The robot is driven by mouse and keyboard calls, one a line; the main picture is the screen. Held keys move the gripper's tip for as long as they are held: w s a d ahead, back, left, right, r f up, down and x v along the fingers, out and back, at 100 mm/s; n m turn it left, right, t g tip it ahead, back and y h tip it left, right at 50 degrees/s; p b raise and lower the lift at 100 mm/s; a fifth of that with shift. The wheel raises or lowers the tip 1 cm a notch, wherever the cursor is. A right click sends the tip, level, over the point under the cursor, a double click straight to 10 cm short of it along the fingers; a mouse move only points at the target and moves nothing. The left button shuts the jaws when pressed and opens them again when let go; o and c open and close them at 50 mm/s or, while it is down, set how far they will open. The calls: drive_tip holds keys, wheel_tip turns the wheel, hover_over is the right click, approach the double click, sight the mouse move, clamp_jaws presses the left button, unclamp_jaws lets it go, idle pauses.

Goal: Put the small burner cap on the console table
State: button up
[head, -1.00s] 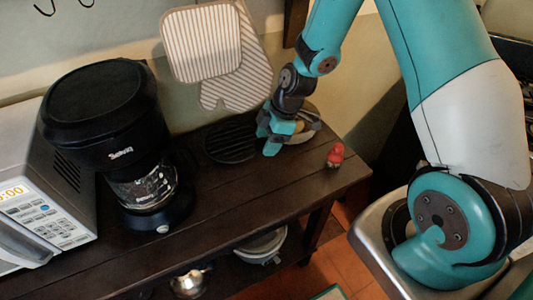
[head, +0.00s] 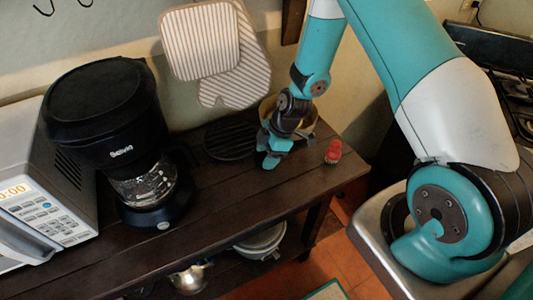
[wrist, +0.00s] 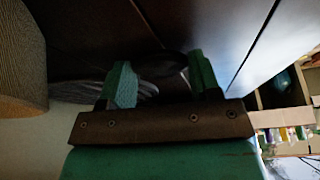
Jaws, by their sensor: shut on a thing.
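The small burner cap shows as a dark disc (wrist: 172,64) between the fingers in the wrist view, hard to make out against the dark wood. My gripper (head: 268,161) is shut on it, low over the right part of the console table (head: 238,205). The fingers also show in the wrist view (wrist: 163,80). In the head view the cap is not distinguishable, and I cannot tell whether it touches the tabletop. The console table is dark planked wood.
A black round trivet (head: 230,140) lies left of my gripper, a tan bowl (head: 304,128) stands behind it, and a red shaker (head: 333,152) stands to its right. The coffee maker (head: 120,130) and microwave (head: 50,222) fill the left. The front middle is clear.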

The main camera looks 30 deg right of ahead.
drive_tip(key=shift+s+f+b, duration=0.15)
drive_tip(key=shift+f+b, duration=0.15)
drive_tip(key=shift+f, duration=0.3)
drive_tip(key=o, duration=0.9)
drive_tip(key=shift+f, duration=0.1)
drive_tip(key=shift+s, duration=0.1)
drive_tip(key=shift+a+r+p, duration=0.1)
drive_tip(key=shift+r+p, duration=0.4)
drive_tip(key=shift+r, duration=0.3)
drive_tip(key=w+b+v, duration=0.1)
drive_tip(key=b+v, duration=0.1)
drive_tip(key=v, duration=0.9)
drive_tip(key=s+a+r+m, duration=0.2)
drive_tip(key=s+a+r, duration=0.2)
drive_tip(key=r, duration=0.2)
drive_tip(key=s+a+r+m, duration=0.2)
drive_tip(key=s+a+r, duration=0.25)
drive_tip(key=r, duration=0.25)
drive_tip(key=s+a+r+m, duration=0.1)
drive_tip(key=s+r, duration=0.1)
drive_tip(key=s, duration=0.2)
drive_tip(key=s+a+r+m, duration=0.2)
drive_tip(key=s, duration=0.2)
drive_tip(key=s+a+r+m, duration=0.1)
drive_tip(key=s+r, duration=0.1)
drive_tip(key=s, duration=0.3)
drive_tip(key=shift+a+r+m+g, duration=0.35)
drive_tip(key=shift+a+m+g, duration=0.05)
